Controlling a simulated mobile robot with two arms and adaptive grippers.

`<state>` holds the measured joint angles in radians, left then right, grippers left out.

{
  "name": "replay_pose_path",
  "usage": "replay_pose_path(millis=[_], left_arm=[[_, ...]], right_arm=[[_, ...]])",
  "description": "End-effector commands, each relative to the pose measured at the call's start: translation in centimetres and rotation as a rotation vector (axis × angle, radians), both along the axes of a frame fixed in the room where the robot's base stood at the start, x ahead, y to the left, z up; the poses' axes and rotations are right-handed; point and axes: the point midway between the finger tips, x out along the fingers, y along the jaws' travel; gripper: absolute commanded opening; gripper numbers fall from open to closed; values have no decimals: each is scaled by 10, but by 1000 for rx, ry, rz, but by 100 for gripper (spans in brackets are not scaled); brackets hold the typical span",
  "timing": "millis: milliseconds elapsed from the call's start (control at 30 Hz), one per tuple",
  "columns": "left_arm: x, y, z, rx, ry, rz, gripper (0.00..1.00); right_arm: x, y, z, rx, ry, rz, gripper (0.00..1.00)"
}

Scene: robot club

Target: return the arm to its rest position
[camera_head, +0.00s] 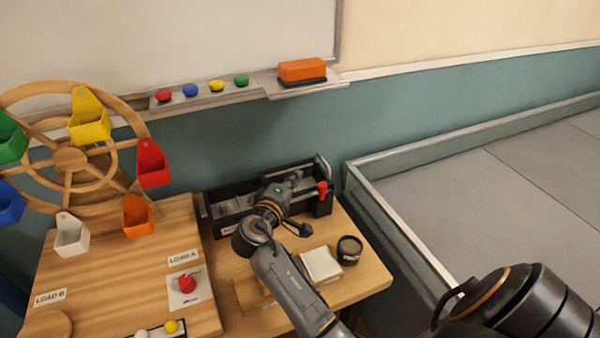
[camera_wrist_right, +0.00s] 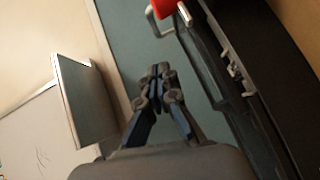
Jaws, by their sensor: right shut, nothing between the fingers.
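My right arm reaches over the small wooden table. Its gripper (camera_head: 292,178) is above the black open box, near the box's right end. In the right wrist view the gripper's two fingers (camera_wrist_right: 158,72) meet at the tips, shut with nothing between them. The black box (camera_wrist_right: 262,95) lies to the right of the fingers there, with a red part (camera_wrist_right: 168,7) beyond them. My left gripper is in neither view.
A white pad (camera_head: 321,265) and dark round cup (camera_head: 349,250) lie right of my forearm. A whiteboard tray (camera_head: 215,97) runs along the wall. A low-walled grey area (camera_head: 470,190) is at right.

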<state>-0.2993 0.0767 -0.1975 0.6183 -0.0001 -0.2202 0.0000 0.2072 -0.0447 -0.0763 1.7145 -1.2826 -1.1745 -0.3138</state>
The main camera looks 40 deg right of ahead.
Motion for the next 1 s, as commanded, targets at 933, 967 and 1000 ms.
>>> replay_pose_path(millis=[933, 967, 1000], left_arm=[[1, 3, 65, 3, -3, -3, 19], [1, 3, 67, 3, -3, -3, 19], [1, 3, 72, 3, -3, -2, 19]], right_arm=[[-20, 33, 75, 0, 0, 1, 0], [-20, 33, 77, 1, 0, 1, 0], [-20, 33, 82, 1, 0, 1, 0]])
